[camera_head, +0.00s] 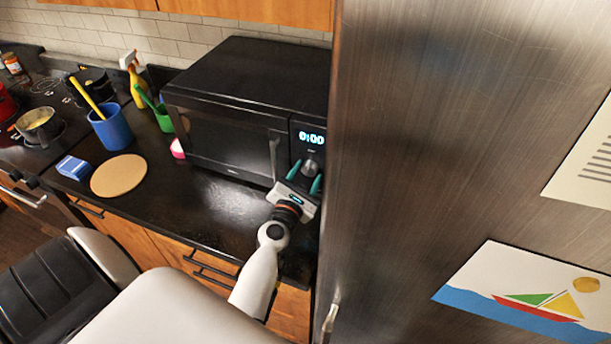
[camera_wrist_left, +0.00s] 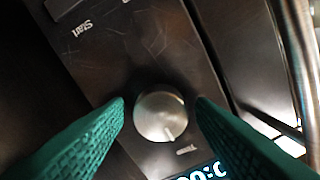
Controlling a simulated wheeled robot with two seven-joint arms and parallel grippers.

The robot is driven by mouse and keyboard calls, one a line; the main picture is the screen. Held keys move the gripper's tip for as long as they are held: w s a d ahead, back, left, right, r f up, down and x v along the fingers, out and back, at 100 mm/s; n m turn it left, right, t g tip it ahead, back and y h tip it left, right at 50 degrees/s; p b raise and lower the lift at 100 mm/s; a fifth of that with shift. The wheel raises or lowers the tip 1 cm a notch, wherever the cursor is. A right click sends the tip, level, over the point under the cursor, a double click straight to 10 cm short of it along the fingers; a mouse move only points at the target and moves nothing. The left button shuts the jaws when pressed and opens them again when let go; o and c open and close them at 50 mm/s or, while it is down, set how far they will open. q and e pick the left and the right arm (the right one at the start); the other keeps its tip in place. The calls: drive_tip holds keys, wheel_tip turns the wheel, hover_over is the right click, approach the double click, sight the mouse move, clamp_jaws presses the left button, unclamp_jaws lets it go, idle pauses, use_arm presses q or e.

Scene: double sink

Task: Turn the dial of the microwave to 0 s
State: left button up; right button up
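The black microwave (camera_head: 225,125) stands on the dark counter beside the fridge. My left gripper (camera_head: 304,178) is at the control panel. Its green fingers are open, one on each side of the dial (camera_wrist_left: 160,108), with visible gaps. My right gripper is out of view.
The steel fridge (camera_head: 420,150) stands close on the right of the microwave. The microwave's door handle (camera_head: 274,158) is just left of the panel. A round board (camera_head: 118,175), a blue cup (camera_head: 111,128) and a sponge (camera_head: 73,167) are on the counter at left. The counter before the microwave is clear.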

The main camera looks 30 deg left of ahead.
use_arm(q)
drive_tip(key=shift+o, duration=0.6)
drive_tip(key=shift+s+f, duration=0.1)
drive_tip(key=shift+s, duration=0.25)
drive_tip(key=b+v, duration=0.1)
drive_tip(key=v, duration=0.5)
drive_tip(key=shift+s+d, duration=0.2)
drive_tip(key=shift+s, duration=0.15)
